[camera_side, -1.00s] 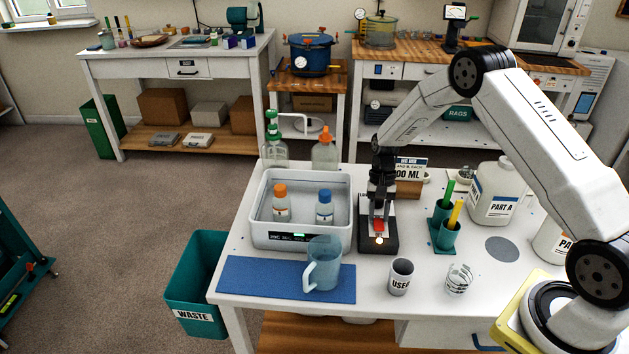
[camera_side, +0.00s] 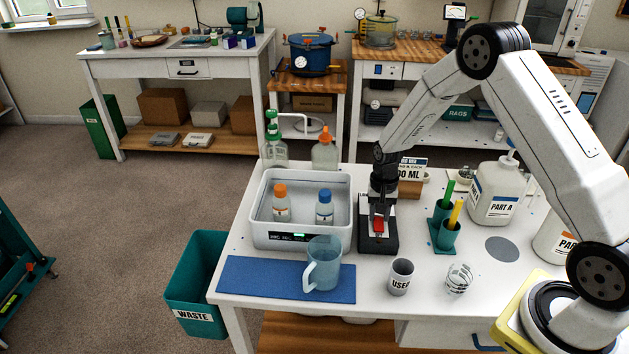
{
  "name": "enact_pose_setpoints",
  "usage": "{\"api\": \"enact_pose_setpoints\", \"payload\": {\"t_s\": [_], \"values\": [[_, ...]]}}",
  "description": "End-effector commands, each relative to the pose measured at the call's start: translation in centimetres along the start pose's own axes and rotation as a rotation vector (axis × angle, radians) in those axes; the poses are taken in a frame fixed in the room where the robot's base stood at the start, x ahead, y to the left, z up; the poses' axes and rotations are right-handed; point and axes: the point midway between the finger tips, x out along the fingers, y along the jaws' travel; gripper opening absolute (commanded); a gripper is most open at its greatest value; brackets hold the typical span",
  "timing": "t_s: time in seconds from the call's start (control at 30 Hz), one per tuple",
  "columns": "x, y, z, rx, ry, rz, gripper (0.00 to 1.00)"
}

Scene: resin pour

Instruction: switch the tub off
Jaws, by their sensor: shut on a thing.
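The white tub (camera_side: 261,235) stands at the left of the bench. It holds a bottle with an orange cap (camera_side: 281,205) and a bottle with a blue cap (camera_side: 324,207). A dark display strip with small light marks is on its front wall. To its right is a black switch box (camera_side: 378,246) with a red lever (camera_side: 378,227). The lamp at the front of the box is not glowing. My gripper (camera_side: 378,212) points down over the box, shut on the red lever; its fingertips are small and partly hidden.
A clear blue jug (camera_side: 324,268) stands on a blue mat (camera_side: 240,277) in front of the tub. A cup marked USED (camera_side: 401,279) and green holders (camera_side: 444,236) stand to the right. Two dispenser bottles stand behind the tub. A teal waste bin (camera_side: 190,281) is left of the bench.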

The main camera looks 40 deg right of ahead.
Motion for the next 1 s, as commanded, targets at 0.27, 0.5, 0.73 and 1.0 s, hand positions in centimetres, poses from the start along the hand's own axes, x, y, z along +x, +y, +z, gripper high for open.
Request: {"api": "enact_pose_setpoints", "payload": {"t_s": [0.27, 0.5, 0.73, 1.0], "values": [[0.0, 0.0, -0.1, 0.000, 0.001, 0.000, 0.57], [0.0, 0.0, 0.0, 0.000, 0.000, 0.000, 0.74], [-0.3, 0.0, -0.1, 0.000, 0.000, -0.001, 0.74], [-2.3, 0.0, -0.1, 0.000, 0.002, -0.002, 0.74]]}}
